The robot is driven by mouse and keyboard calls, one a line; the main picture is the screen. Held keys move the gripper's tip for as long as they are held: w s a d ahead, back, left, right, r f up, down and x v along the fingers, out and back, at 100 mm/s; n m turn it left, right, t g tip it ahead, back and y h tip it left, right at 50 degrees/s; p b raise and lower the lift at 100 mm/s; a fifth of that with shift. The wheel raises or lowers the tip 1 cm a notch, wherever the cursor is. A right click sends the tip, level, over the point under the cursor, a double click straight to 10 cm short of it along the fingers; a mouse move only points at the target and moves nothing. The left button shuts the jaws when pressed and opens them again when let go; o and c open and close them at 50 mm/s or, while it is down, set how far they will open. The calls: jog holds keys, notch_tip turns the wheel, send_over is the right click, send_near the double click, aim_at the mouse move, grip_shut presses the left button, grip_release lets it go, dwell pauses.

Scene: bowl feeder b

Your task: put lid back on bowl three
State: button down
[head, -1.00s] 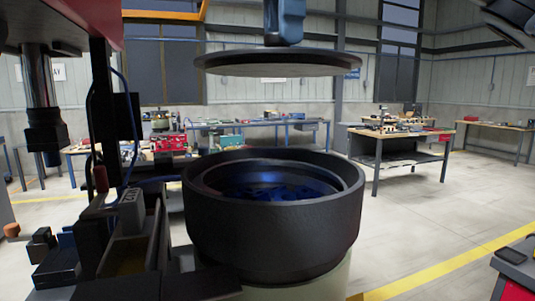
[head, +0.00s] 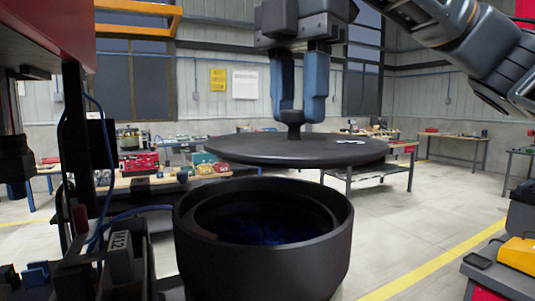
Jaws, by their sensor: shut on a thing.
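The black bowl (head: 265,262) stands in the lower middle of the head view, open at the top, with dark blue parts (head: 262,232) in shadow inside it. The round black lid (head: 340,152) hangs level above the bowl, apart from its rim and shifted to the right of it. My gripper (head: 297,112) has its two blue fingers pointing down at the knob (head: 291,118) in the middle of the lid and is shut on it.
A dark machine column with cables and a block marked M12 (head: 119,250) stands close on the left of the bowl. A cart with a yellow item (head: 520,255) is at the right edge. Workbenches (head: 375,173) stand farther back; the floor between is clear.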

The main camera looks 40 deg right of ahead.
aim_at(268, 140)
jog(key=a+f, duration=0.1)
jog(key=w+a+f, duration=0.1)
jog(key=a, duration=0.1)
jog(key=shift+w+a+f, duration=0.1)
jog(key=shift+a, duration=0.1)
notch_tip(268, 140, down, 4)
jog(key=b, duration=0.3)
jog(key=shift+b, duration=0.4)
jog(key=shift+f, duration=0.1)
jog(key=c, duration=0.8)
grip_release()
jog(key=shift+o, duration=0.2)
notch_tip(268, 140, up, 12)
